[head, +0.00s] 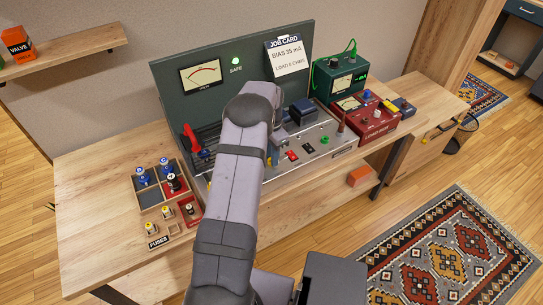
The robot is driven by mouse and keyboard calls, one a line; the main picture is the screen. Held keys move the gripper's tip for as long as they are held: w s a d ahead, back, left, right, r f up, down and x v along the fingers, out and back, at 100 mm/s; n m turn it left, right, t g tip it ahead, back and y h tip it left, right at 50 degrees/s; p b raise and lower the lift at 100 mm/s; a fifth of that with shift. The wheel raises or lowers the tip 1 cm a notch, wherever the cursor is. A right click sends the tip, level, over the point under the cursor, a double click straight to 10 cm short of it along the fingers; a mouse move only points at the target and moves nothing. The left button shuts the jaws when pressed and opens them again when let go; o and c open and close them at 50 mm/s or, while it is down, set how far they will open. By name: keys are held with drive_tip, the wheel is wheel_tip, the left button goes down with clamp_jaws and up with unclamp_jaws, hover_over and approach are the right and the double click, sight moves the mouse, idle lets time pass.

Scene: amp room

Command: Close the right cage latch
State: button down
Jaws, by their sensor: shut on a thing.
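The amp chassis (322,155) is a grey-topped unit on the wooden bench, in front of a dark green upright panel. My arm (240,170) reaches over its middle and covers much of it. My gripper is hidden behind my arm, so its jaws and anything in them do not show. I cannot pick out the right cage latch; it is hidden or too small to tell. A red lever (190,137) stands at the left end of the chassis. A dark block (303,112) stands on its right part, behind red and green fittings.
The green panel (225,95) carries a meter, a lit green SAFE lamp and a job card (288,56). A green meter box (341,77) and a red load box (366,117) stand right. A parts tray (149,197) and fuse holder (158,241) lie left. The bench's left end is clear.

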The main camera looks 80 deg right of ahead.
drive_tip(key=n+b, duration=0.1)
drive_tip(key=n, duration=0.3)
drive_tip(key=n+b, duration=0.1)
drive_tip(key=n, duration=0.3)
drive_tip(key=shift+n, duration=0.4)
drive_tip(key=n, duration=0.4)
drive_tip(key=shift+n, duration=0.3)
drive_tip(key=shift+r+n+b, duration=0.1)
drive_tip(key=shift+n+b, duration=0.25)
drive_tip(key=shift+n, duration=1.55)
drive_tip(key=c, duration=1.5)
unclamp_jaws()
